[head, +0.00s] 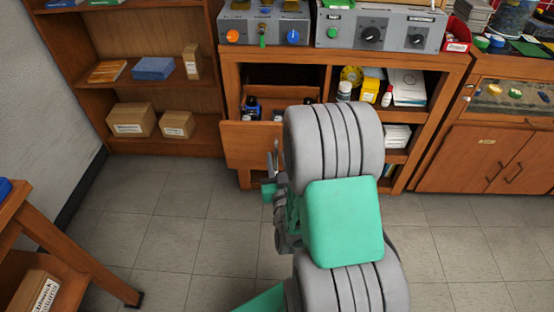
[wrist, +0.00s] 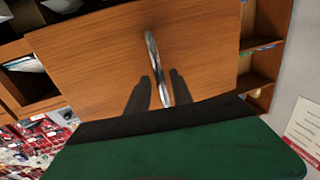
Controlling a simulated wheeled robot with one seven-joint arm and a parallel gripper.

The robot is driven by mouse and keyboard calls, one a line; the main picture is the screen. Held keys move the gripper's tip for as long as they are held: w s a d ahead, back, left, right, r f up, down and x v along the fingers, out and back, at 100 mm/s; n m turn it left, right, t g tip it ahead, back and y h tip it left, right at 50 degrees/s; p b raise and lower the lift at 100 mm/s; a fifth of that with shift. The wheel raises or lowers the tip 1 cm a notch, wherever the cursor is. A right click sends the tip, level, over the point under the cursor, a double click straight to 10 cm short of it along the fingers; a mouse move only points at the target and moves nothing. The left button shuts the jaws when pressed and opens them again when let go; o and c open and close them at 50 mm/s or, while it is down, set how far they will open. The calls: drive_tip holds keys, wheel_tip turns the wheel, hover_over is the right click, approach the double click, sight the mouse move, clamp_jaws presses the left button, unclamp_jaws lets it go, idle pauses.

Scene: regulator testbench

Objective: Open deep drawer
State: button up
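The deep drawer's wooden front (head: 246,144) is at the lower left of the wooden bench cabinet in the head view. It appears pulled out some way, with dark bottles (head: 252,107) showing behind its top edge. In the wrist view the drawer front (wrist: 95,60) fills much of the picture, with a long metal bar handle (wrist: 152,50) on it. My gripper (wrist: 160,76) has its two dark fingers apart, one on each side of the handle's lower part. Contact with the handle cannot be told. In the head view my arm hides the drawer's right part and the handle.
Grey instrument boxes (head: 380,25) stand on the bench top. Open shelves with a yellow container (head: 369,90) and bottles are right of the drawer. A bookshelf (head: 140,45) with boxes stands at left, and a wooden table (head: 50,240) at lower left. Tiled floor (head: 200,225) in front is clear.

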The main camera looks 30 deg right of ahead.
drive_tip(key=shift+o, duration=0.4)
drive_tip(key=v, duration=0.7)
drive_tip(key=shift+s+a, duration=0.15)
drive_tip(key=shift+s, duration=0.2)
